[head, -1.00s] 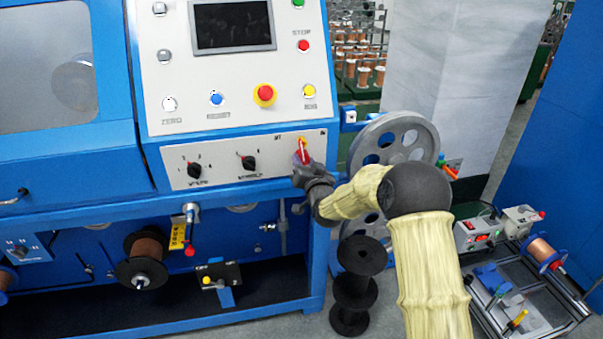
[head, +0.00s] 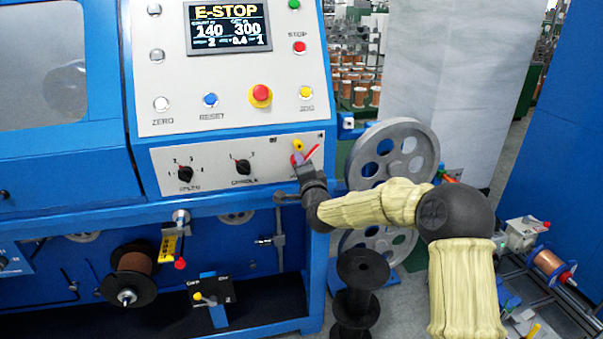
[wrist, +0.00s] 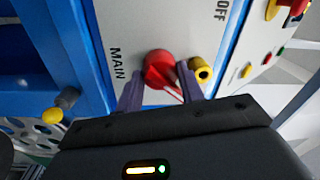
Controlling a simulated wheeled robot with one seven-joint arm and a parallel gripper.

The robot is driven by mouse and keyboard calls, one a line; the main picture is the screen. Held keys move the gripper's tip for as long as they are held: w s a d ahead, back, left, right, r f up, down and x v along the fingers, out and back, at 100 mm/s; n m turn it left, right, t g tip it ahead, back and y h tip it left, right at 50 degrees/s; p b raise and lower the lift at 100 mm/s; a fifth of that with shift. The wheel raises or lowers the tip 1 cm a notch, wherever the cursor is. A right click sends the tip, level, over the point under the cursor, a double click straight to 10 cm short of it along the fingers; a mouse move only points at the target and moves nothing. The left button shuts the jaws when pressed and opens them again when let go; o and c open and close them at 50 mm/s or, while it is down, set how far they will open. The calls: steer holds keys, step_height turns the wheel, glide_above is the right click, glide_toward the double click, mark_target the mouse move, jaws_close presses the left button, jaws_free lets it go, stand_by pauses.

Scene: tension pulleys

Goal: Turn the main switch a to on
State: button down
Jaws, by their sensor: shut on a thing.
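The main switch is a red rotary handle (wrist: 160,70) on a white panel marked MAIN and OFF in the wrist view. In the head view its red handle (head: 312,152) slants up to the right at the panel's right end. My gripper (head: 299,160) is shut on the red handle. In the wrist view its two purple-grey fingers (wrist: 161,88) stand on either side of the handle, partly hiding it. The display (head: 229,26) is lit and reads E-STOP, 140 and 300.
A yellow knob (wrist: 201,70) sits close beside one finger. Two black selector knobs (head: 243,167) are left of the switch. A red emergency button (head: 260,95) is above. A large grey pulley wheel (head: 393,150) stands right of the panel, behind my arm.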

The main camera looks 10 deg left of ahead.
steer(key=shift+w+d+f+m, duration=0.1)
steer(key=shift+m, duration=0.4)
steer(key=c, duration=0.9)
jaws_free()
steer(key=shift+b, duration=0.3)
